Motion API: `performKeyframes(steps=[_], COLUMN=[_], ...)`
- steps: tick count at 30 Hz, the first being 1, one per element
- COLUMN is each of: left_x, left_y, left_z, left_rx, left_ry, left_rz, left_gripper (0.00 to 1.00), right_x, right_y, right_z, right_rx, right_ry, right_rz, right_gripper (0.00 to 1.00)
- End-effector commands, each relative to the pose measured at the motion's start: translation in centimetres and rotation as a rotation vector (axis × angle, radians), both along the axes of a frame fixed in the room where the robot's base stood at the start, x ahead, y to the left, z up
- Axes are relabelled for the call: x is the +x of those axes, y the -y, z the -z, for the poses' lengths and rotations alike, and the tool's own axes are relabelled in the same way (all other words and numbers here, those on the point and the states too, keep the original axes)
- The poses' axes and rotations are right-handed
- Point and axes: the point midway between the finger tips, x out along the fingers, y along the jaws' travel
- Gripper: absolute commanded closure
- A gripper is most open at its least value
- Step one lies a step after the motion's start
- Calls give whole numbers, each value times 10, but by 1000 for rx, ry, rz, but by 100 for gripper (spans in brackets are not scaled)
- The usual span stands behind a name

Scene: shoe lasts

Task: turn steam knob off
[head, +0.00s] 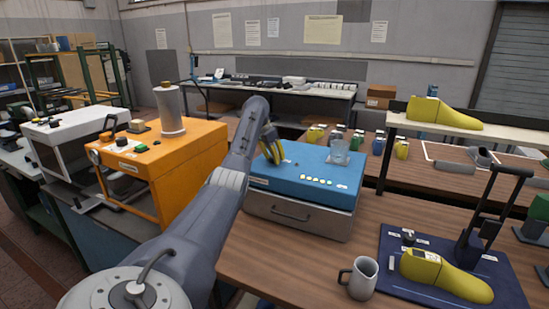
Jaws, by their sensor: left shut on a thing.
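My left arm reaches up from the bottom of the head view to a blue box-shaped machine (308,180) on the wooden bench. My left gripper (273,155) is at the left part of the machine's top, pointing down. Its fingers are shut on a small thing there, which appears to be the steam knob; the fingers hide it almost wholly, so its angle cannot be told. My right gripper is not in view.
An orange machine (165,165) with a grey cylinder (170,110) stands to the left. A grey mug (361,277) and a yellow shoe last (446,275) are at front right. The bench before the machine is clear.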

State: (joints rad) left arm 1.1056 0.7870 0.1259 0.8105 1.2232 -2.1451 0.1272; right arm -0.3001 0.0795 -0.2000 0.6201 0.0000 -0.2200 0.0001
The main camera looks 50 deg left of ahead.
Motion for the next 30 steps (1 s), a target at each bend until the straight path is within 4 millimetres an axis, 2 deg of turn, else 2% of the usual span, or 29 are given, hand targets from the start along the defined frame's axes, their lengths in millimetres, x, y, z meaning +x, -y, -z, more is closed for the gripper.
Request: performKeyframes(steps=[10, 19, 29, 30], left_x=[1, 1, 1, 1], left_y=[0, 1, 0, 0], left_z=[0, -1, -1, -1], left_rx=[-1, 0, -2, -2], left_ry=[2, 4, 5, 5], left_rz=[-7, -144, -159, -159], left_gripper=[98, 99, 99, 65], right_x=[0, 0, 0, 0], right_y=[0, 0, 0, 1], right_z=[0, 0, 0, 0], right_rx=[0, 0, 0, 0], right_ry=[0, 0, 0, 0], right_rz=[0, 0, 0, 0], right_gripper=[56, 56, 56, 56])
